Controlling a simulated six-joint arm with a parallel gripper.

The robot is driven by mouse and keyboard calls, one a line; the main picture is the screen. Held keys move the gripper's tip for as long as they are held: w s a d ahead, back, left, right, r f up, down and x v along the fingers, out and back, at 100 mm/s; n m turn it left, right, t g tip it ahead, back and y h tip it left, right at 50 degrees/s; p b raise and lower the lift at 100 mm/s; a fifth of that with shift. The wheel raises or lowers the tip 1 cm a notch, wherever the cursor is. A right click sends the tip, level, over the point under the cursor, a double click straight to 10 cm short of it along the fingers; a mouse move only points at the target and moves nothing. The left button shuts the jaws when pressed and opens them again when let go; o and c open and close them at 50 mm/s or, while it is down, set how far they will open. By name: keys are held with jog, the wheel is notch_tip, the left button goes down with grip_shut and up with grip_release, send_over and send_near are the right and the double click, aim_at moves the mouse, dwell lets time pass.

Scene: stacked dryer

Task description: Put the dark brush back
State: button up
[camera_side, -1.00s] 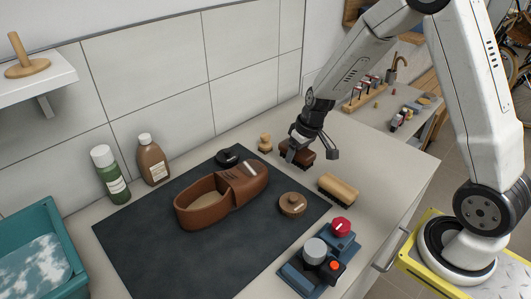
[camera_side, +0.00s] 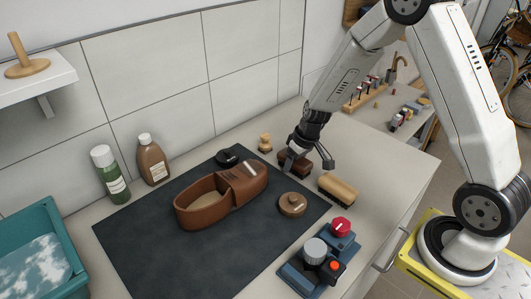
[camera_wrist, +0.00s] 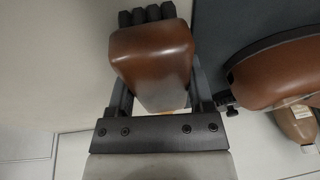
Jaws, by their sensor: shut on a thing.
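The dark brush (camera_side: 294,163), with a reddish-brown back and dark bristles, is between the fingers of my gripper (camera_side: 306,160) in the side view. It sits on or just above the pale counter, past the far right part of the black mat; I cannot tell whether it touches the counter. In the wrist view the dark brush (camera_wrist: 152,58) fills the space between the fingers of my gripper (camera_wrist: 158,95), its bristles showing at the top. The gripper is shut on it. A light wooden brush (camera_side: 338,189) lies nearby on the counter, nearer the camera.
A brown shoe (camera_side: 215,197) stands on the black mat (camera_side: 160,255), with a round wooden-lidded pot (camera_side: 292,204) and a black tin (camera_side: 228,157). A small wooden piece (camera_side: 265,143) stands behind the brush. A blue device (camera_side: 315,265) is in front.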

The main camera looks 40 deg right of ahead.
aim_at(306, 160)
jog(key=shift+f, duration=0.1)
jog(key=o, duration=1.2)
jog(key=v, duration=1.2)
jog(key=s+a+f+h, duration=0.1)
jog(key=s+a, duration=0.6)
jog(key=s, duration=0.5)
jog(key=shift+a+f, duration=0.2)
jog(key=shift+a, duration=0.05)
